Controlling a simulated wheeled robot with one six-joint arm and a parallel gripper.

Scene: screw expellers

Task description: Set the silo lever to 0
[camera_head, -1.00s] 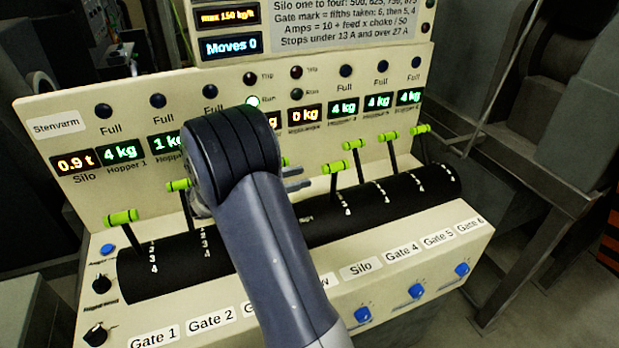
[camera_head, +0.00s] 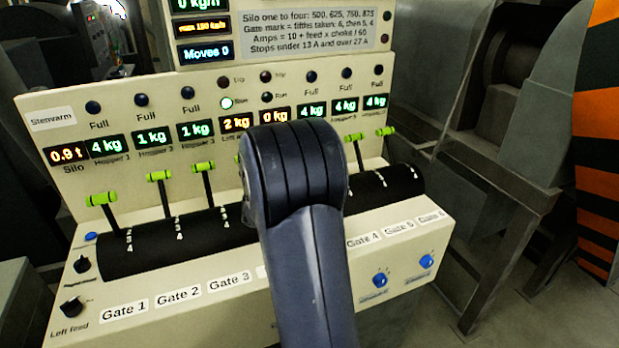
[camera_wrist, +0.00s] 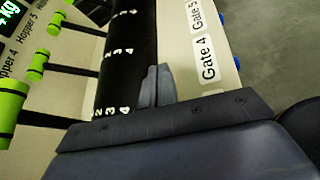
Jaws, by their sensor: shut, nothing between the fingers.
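In the wrist view a lever with a large green handle (camera_wrist: 12,110) stands at the lower left. It lines up with the nearest 2-3-4 marks, one row before Gate 4, so it is probably the silo lever. Its exact mark cannot be read. My gripper (camera_wrist: 157,72) is shut and empty, with its fingertips over the front edge of the black drum (camera_wrist: 130,75), well apart from the green handle. The silo display (camera_head: 68,153) reads 0.9 t.
Gate 1 (camera_head: 102,199), Gate 2 (camera_head: 158,175) and Gate 3 (camera_head: 204,166) levers stand left of my arm. Two more green handles (camera_head: 354,137) (camera_head: 386,131) stand to the right. Blue knobs (camera_head: 380,280) sit on the lower front. A sign (camera_head: 310,32) stands above.

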